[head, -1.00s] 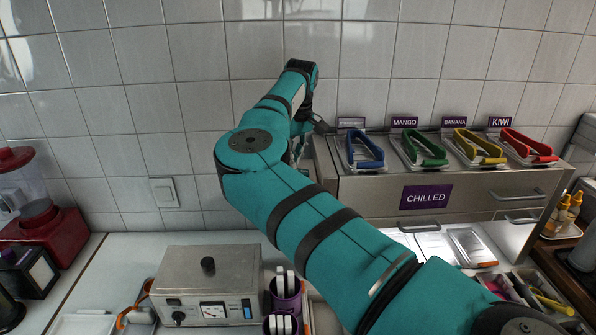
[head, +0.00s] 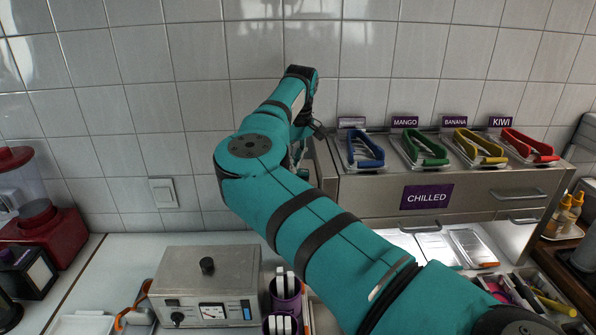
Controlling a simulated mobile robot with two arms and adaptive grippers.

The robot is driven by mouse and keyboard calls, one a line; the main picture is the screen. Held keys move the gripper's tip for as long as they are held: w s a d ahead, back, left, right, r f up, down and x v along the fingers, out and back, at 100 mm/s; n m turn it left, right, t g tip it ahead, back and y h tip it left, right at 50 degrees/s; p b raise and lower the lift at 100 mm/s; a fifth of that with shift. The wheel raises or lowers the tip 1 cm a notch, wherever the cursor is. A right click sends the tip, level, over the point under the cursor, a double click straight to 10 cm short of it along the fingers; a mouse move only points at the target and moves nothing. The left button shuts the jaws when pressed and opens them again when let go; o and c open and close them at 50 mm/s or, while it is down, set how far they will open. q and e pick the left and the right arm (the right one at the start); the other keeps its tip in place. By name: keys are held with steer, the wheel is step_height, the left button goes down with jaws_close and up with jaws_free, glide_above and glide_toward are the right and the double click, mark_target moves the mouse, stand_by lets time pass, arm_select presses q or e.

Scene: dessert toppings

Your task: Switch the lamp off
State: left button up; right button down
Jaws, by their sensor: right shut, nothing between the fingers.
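No lamp body is plainly in view. A bright glow lies on the counter (head: 405,243) below the chilled cabinet (head: 365,200), and its source is hidden. A white wall switch (head: 163,192) sits on the tiles at the left. A metal control box (head: 225,268) has a black knob on top, a dial, a meter and a blue switch on its front. My right gripper (head: 303,152) is shut and empty, hanging below its wrist by the cabinet's left end. It is mostly hidden behind my teal arm, so I cannot tell whether it touches anything. My left gripper is out of view.
Purple cups (head: 285,295) stand beside the control box. A red blender (head: 40,220) is at the left. A utensil tray (head: 540,292) is at the right.

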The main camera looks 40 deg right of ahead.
steer(key=shift+f, duration=0.2)
steer(key=shift+r+p, duration=2.55)
steer(key=shift+r, duration=1.05)
steer(key=shift+f, duration=0.2)
